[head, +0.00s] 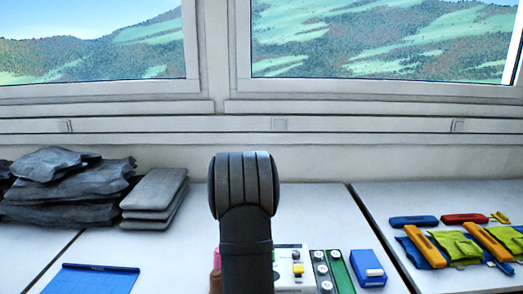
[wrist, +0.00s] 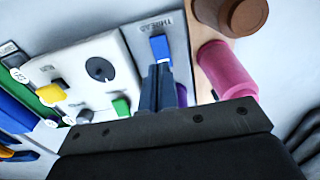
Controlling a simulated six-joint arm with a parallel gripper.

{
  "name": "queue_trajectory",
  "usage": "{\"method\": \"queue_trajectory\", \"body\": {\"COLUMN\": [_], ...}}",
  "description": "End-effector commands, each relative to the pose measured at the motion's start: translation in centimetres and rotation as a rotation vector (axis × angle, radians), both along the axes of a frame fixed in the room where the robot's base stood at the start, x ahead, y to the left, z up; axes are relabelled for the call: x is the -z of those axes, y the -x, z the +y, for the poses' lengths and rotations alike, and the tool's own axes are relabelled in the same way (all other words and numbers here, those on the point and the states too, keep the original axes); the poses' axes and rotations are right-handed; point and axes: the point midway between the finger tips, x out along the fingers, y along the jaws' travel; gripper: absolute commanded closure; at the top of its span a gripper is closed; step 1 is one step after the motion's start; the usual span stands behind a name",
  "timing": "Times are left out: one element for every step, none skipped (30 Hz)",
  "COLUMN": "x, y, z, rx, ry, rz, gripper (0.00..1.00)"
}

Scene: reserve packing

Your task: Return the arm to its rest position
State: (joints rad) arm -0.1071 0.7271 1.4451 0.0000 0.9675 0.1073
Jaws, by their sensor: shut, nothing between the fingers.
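My gripper (wrist: 162,72) shows in the wrist view with its two dark fingers together and nothing between them. The fingers are over or beside a grey panel lettered THREAD, close to a blue piece (wrist: 160,47); I cannot tell whether they touch it. In the head view my dark arm stands upright in the middle and hides part of the table behind it; the fingers are hidden there.
A white panel (wrist: 88,60) with a dial lies beside the fingers, and a pink spool (wrist: 226,70) stands close on the other side. A blue box (head: 369,268), grey folded stacks (head: 154,193) and a blue mat (head: 92,279) are around. Coloured tools and pouches lie right.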

Motion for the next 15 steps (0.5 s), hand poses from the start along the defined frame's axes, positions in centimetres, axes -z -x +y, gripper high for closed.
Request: {"method": "queue_trajectory", "body": {"x": [1.4,2.0,2.8,3.4,4.0,4.8,5.4,6.0,4.4,3.7,3.1,2.3,1.7,1.1,0.4], "y": [0.1,0.1,0.1,0.1,0.1,0.1,0.1,0.1,-0.1,-0.1,0.0,0.0,0.0,0.0,0.0], "z": [0.0,0.0,0.0,0.0,0.0,0.0,0.0,0.0,0.0,0.0,0.0,0.0,0.0,0.0,0.0], "rx": [0.000,0.000,0.000,0.000,0.000,0.000,0.000,0.000,0.000,0.000,0.000,0.000,0.000,0.000,0.000], "ry": [0.001,0.001,0.001,0.001,0.001,0.001,0.001,0.001,0.000,0.000,0.000,0.000,0.000,0.000,0.000], "rz": [0.007,0.007,0.007,0.006,0.006,0.007,0.006,0.007,-0.003,-0.003,-0.002,-0.003,-0.002,-0.002,-0.001], "gripper": [1.00,1.00,1.00,1.00,1.00,1.00,1.00,1.00,1.00,1.00,1.00,1.00,1.00,1.00,1.00]}}
